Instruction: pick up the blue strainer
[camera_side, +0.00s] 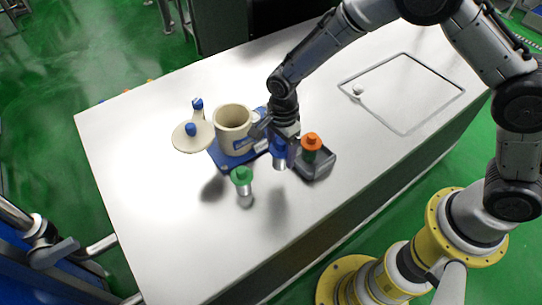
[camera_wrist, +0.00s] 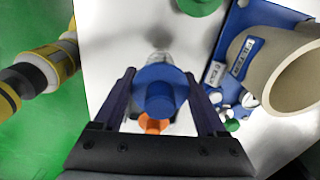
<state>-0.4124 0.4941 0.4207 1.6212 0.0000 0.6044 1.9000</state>
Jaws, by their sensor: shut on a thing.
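The blue strainer (camera_side: 280,148) has a blue cap and a clear or metallic lower part. It also shows in the wrist view (camera_wrist: 160,88), where the blue cap sits between the two dark fingers of my gripper (camera_wrist: 160,78). My gripper (camera_side: 282,135) is shut on the strainer and comes down from above in the side view. The strainer looks upright, just left of the dark grey tray (camera_side: 326,163). I cannot tell clearly whether its bottom is clear of the surface.
An orange-topped piece (camera_side: 311,142) stands in the grey tray. A green-topped piece (camera_side: 242,178) stands to the front left. A cream pot (camera_side: 232,128) stands on a blue base (camera_side: 228,160), with a cream lid (camera_side: 182,142) at left.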

